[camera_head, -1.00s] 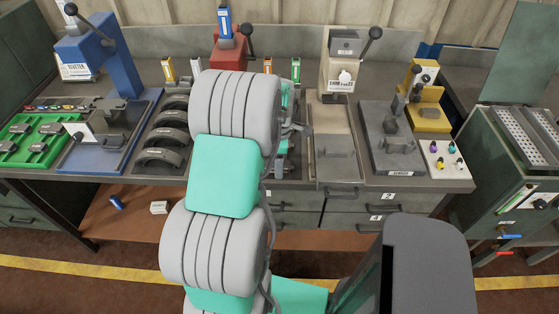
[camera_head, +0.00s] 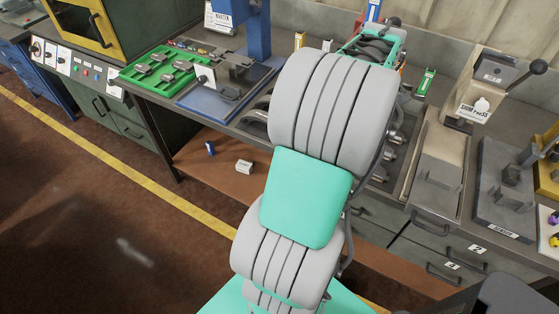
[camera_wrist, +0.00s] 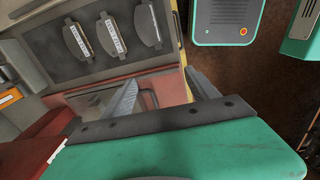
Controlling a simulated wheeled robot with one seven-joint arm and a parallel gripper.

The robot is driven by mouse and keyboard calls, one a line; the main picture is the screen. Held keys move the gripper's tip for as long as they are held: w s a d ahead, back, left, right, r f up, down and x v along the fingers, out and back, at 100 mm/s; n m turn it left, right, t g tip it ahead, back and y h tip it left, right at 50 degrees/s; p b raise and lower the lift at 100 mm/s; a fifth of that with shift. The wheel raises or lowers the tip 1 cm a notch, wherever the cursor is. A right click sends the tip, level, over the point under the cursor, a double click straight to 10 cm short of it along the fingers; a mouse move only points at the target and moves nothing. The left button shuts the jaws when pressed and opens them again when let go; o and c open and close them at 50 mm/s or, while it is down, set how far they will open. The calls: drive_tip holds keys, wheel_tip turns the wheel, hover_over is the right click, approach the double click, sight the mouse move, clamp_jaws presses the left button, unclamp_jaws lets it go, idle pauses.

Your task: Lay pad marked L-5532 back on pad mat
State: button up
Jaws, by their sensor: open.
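Several dark curved pads with white labels lie in a row on a dark grey tray or mat (camera_wrist: 35,68) in the wrist view. The labelled pads there include a left one (camera_wrist: 73,42), a middle one (camera_wrist: 112,33) and a right one (camera_wrist: 147,26). The label print is too small to read, so I cannot tell which is L-5532. My gripper (camera_wrist: 163,95) is open with nothing visible between its fingers, and it is apart from these pads. In the head view my arm hides the gripper. A green mat (camera_head: 133,78) holding several grey parts lies at the bench's left.
A blue press (camera_head: 258,32) stands by the green mat. A beige press (camera_head: 485,85) and a grey fixture (camera_head: 490,190) stand to the right. Drawers (camera_head: 410,235) sit below the bench. A small white box (camera_head: 244,167) lies on the lower shelf (camera_head: 205,165). Floor is clear at left.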

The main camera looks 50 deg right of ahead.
drive_tip(key=w+a+r+t, duration=0.1)
drive_tip(key=w+a+r, duration=0.2)
drive_tip(key=w+a, duration=1.6)
drive_tip(key=s+a+f+m+t, duration=0.1)
drive_tip(key=s+a+m+t, duration=0.1)
drive_tip(key=a, duration=2.2)
drive_tip(key=shift+s+a+f, duration=0.2)
